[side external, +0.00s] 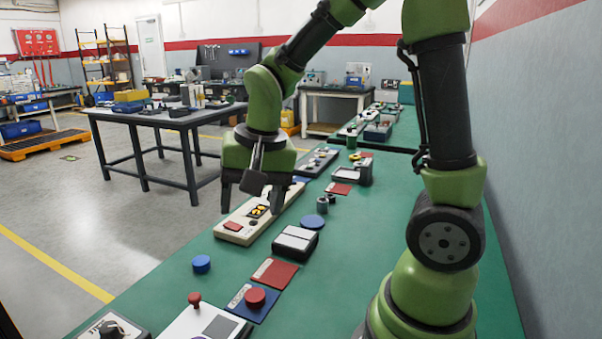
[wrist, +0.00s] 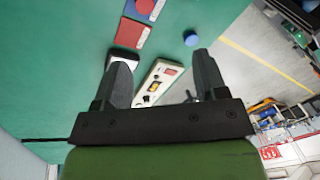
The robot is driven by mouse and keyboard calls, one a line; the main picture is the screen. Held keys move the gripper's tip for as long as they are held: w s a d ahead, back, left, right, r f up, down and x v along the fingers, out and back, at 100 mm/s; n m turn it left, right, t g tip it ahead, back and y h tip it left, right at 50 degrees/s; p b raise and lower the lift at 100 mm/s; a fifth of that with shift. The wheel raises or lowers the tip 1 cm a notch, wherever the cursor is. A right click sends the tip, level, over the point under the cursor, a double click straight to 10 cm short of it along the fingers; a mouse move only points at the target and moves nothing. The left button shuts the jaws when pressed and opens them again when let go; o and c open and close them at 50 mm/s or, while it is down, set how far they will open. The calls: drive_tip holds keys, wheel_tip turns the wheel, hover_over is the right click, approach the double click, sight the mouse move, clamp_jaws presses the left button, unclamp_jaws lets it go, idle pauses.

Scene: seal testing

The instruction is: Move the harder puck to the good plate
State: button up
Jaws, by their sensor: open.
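A red puck (side external: 255,297) sits on a blue plate (side external: 262,309); in the wrist view the puck (wrist: 145,6) is at the top edge. A bare red plate (side external: 275,273) lies beside the blue one, and shows in the wrist view (wrist: 129,33). A blue puck (side external: 201,264) stands alone on the green table (wrist: 191,38). Another blue disc (side external: 312,222) lies beyond a black-and-white box (side external: 296,241). Plate labels are too small to read; puck hardness cannot be told by sight. My gripper (side external: 252,204) is open and empty above a cream panel (side external: 235,228); its fingers (wrist: 161,62) are wide apart.
The cream panel also shows between my fingers (wrist: 158,80). Small grey cylinders (side external: 322,205) stand beyond the box. A white device (side external: 208,326) with a red knob (side external: 195,298) and a dark dial box (side external: 110,328) are at the near edge. Green table is clear around the lone blue puck.

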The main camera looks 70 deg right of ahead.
drive_tip(key=s+a+r+n+t, duration=0.2)
drive_tip(key=s+r+n, duration=0.1)
drive_tip(key=s+r, duration=0.1)
drive_tip(key=s+a+r+n+t+y, duration=0.1)
drive_tip(key=s+a+r+n+t, duration=0.1)
drive_tip(key=s+r, duration=0.3)
drive_tip(key=shift+s+n+t+y, duration=0.35)
drive_tip(key=shift+s+n, duration=0.25)
drive_tip(key=shift+s, duration=0.55)
drive_tip(key=shift+d, duration=0.1)
